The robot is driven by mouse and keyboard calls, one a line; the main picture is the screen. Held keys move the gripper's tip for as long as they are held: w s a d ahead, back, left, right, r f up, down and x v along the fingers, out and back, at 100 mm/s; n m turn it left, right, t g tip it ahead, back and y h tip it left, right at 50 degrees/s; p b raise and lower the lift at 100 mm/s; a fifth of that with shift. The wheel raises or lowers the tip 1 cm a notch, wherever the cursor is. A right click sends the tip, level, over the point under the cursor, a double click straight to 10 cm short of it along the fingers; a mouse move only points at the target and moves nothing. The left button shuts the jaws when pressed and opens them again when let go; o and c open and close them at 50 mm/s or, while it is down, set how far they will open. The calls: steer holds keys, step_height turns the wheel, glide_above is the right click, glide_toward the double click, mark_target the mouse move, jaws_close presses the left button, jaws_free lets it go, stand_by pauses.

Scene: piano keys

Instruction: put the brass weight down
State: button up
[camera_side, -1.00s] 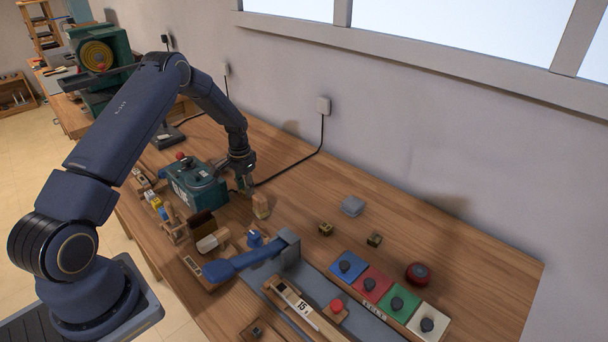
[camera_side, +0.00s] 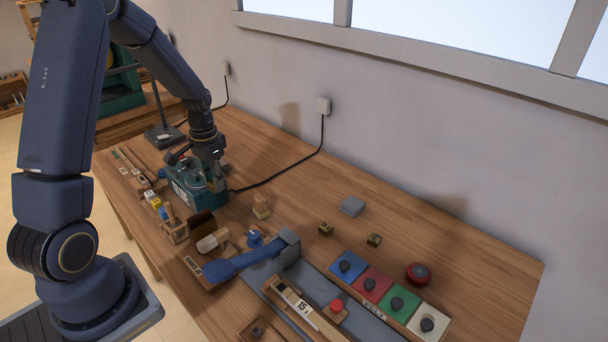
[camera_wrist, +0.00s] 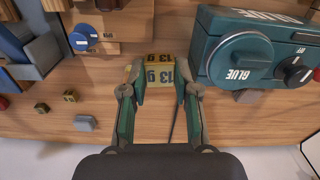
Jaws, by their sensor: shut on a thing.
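My gripper (camera_wrist: 158,80) is shut on the brass weight (camera_wrist: 158,71), a yellow-brown block marked "13 g", with a finger on each side of it. In the side view my gripper (camera_side: 217,184) is by the right end of the green glue machine (camera_side: 188,190), and I cannot make out the weight there. Bare wooden bench shows around the weight in the wrist view. I cannot tell whether its underside touches the bench.
The glue machine (camera_wrist: 240,55) is close on the right in the wrist view. Two small brass cubes (camera_side: 325,229) (camera_side: 374,240) and a grey block (camera_side: 352,206) stand farther right, with clear bench between.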

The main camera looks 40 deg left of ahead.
steer(key=w+d+r, duration=0.1)
steer(key=w+d, duration=0.1)
steer(key=d, duration=0.7)
steer(key=w+d+r+m, duration=0.1)
steer(key=d, duration=0.8)
steer(key=shift+w+d+r, duration=0.25)
steer(key=shift+w+r, duration=0.1)
steer(key=shift+r, duration=0.05)
steer(key=shift+a, duration=0.1)
glide_above(290, 221)
steer(key=f, duration=1.1)
steer(key=shift+s+f, duration=0.25)
steer(key=shift+w+f, duration=0.2)
steer(key=shift+f, duration=1.6)
